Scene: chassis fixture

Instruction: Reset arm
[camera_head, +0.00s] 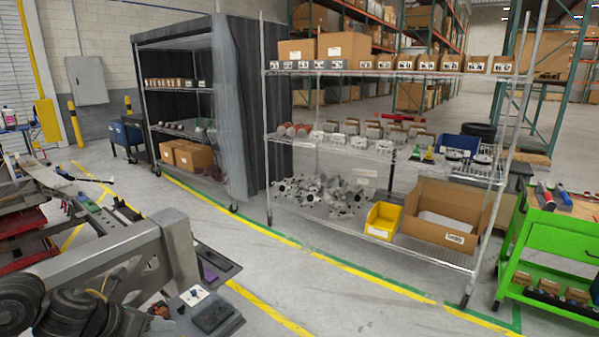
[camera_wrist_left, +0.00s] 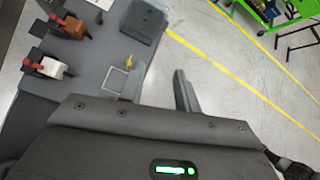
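My left gripper (camera_wrist_left: 160,78) shows in the left wrist view. Its two dark fingers are spread apart, with only grey floor visible between them, so it is open and empty. The gripper is over or beside a grey fixture board (camera_wrist_left: 88,62). The same board area appears at the bottom left of the head view, with a dark box (camera_head: 213,315) on it. In the head view I cannot clearly make out the gripper's fingers among the grey and dark parts there. My right gripper is in neither view.
Red-handled clamps with a brown block (camera_wrist_left: 72,27) and a white block (camera_wrist_left: 50,67) sit on the board. A wire shelf with a yellow bin (camera_head: 383,220) and cardboard box (camera_head: 445,213) stands beyond. A green cart (camera_head: 545,245) is at right. Floor between is clear.

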